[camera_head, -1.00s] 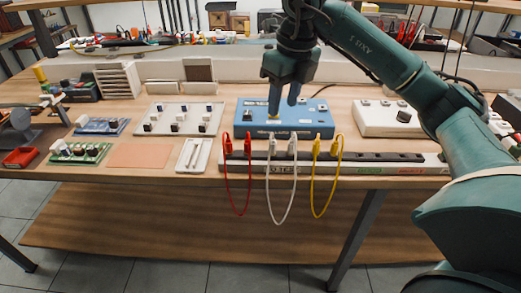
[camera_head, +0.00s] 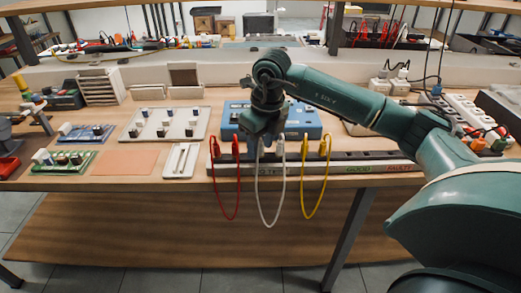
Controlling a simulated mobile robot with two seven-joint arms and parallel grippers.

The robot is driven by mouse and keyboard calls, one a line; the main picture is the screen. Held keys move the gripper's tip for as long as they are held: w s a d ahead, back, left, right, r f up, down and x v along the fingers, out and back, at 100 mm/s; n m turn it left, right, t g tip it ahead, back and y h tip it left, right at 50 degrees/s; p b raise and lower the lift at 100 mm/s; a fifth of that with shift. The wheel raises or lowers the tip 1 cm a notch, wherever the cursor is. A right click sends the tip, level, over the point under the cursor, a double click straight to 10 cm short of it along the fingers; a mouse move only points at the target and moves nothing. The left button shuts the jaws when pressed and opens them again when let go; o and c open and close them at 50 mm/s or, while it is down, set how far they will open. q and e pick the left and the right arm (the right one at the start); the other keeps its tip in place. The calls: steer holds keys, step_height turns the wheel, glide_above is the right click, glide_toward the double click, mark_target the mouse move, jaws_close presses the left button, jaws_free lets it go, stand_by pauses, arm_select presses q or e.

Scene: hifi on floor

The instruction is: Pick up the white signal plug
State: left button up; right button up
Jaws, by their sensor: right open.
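The white cable (camera_head: 284,185) hangs in a loop from the dark rack strip at the front edge of the table. Its right white plug (camera_head: 280,146) shows upright at the strip. Its left plug is mostly hidden behind my right gripper. My right gripper (camera_head: 262,148) points down, open, over the left end of the white cable, between the red plugs and the right white plug. I cannot tell whether its fingers are around the left plug or only in front of it. My left gripper is not in view.
A red cable (camera_head: 221,195) hangs just left and a yellow cable (camera_head: 304,190) to the right. The blue box (camera_head: 302,122) stands behind the gripper. A grey tray with switches (camera_head: 190,128) and an orange mat (camera_head: 100,163) lie to the left.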

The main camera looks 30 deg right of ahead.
steer(key=shift+f, duration=0.35)
steer(key=shift+c, duration=0.2)
jaws_close()
steer(key=shift+r, duration=0.1)
